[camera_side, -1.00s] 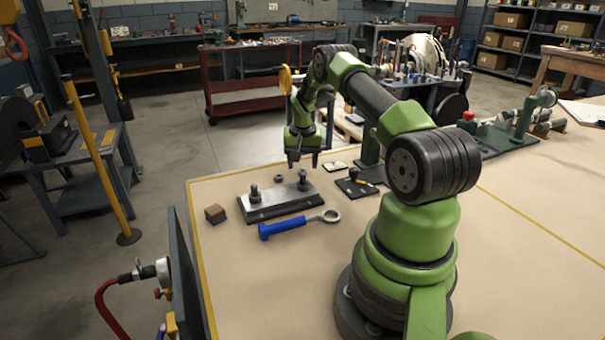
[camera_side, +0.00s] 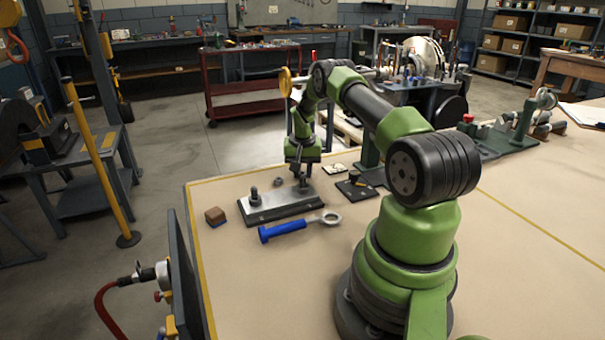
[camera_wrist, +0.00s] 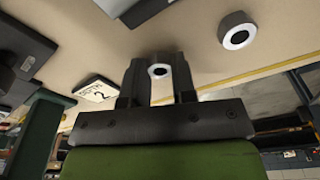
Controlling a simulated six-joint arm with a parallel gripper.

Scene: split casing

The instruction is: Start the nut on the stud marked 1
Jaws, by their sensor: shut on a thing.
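A metal plate (camera_side: 278,206) lies on the bench, with a left stud (camera_side: 254,195) and a right stud (camera_side: 304,184) standing upright on it. I cannot read a mark 1 on either. My gripper (camera_side: 302,177) points down at the plate's far side, behind the right stud, which partly hides its tips. In the wrist view my gripper (camera_wrist: 158,73) is shut on a dark nut with a pale ring (camera_wrist: 159,71). A second, loose nut (camera_wrist: 238,30) lies apart on the bench; it also shows in the side view (camera_side: 278,182). The plate's edge (camera_wrist: 143,10) shows beyond the fingers.
A pale card with a 2 (camera_wrist: 97,91) lies left of the fingers in the wrist view. A blue-handled ring spanner (camera_side: 290,227) lies in front of the plate, and a brown block (camera_side: 215,215) left of it. A dark pad (camera_side: 356,189) is at right. The bench's front is clear.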

